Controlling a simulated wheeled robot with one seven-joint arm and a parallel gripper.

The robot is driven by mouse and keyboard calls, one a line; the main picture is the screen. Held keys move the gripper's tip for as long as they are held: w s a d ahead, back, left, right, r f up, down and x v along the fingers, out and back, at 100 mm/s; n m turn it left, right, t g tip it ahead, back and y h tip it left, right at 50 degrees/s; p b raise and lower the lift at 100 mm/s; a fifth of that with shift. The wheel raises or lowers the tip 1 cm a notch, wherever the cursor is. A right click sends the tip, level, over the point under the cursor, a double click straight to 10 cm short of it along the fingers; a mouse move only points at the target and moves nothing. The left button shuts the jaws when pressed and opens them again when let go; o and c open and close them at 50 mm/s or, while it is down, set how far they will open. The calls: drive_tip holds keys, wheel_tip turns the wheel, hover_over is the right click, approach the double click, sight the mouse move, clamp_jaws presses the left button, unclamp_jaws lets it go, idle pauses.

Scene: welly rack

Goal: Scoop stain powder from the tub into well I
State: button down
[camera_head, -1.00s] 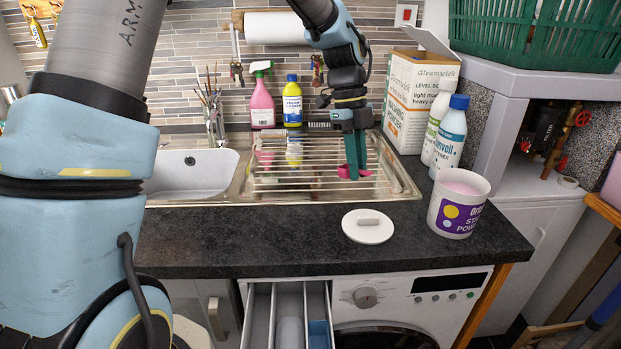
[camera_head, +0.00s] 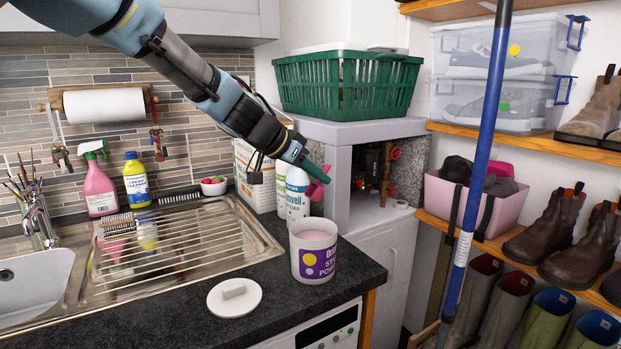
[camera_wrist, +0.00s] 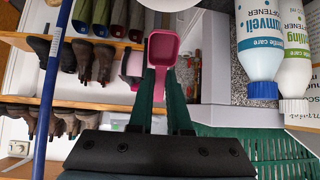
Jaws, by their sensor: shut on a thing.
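The stain powder tub (camera_head: 313,262) is white with a purple label and stands open on the dark worktop. Pale pink powder (camera_head: 314,235) shows inside its rim. My gripper (camera_head: 308,167) is shut on a pink scoop (camera_head: 317,174) and holds it in the air above the tub, clear of its rim. In the wrist view the scoop (camera_wrist: 163,48) sits between the green fingers (camera_wrist: 160,88), and its bowl looks empty. Well I and the drawer are out of view.
A white lid (camera_head: 235,297) lies left of the tub. Softener bottles (camera_head: 297,194) and a carton (camera_head: 252,178) stand behind it. The draining rack (camera_head: 165,245) is to the left. A blue pole (camera_head: 481,160) and boot shelves are to the right.

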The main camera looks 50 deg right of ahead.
sight(309, 197)
drive_tip(key=shift+f+b, duration=2.6)
drive_tip(key=shift+f, duration=2.3)
drive_tip(key=shift+w+a, duration=0.25)
drive_tip(key=shift+a, duration=0.8)
drive_tip(key=shift+a+r, duration=0.2)
drive_tip(key=shift+r+p, duration=1.15)
drive_tip(key=shift+r, duration=1.15)
drive_tip(key=shift+d+p, duration=0.15)
drive_tip(key=shift+p, duration=0.5)
drive_tip(key=p, duration=0.3)
drive_tip(key=y+p, duration=0.1)
drive_tip(key=p, duration=0.2)
drive_tip(key=shift+d+r, duration=0.2)
drive_tip(key=shift+r, duration=0.2)
drive_tip(key=shift+s+p, duration=0.1)
drive_tip(key=shift+p, duration=0.2)
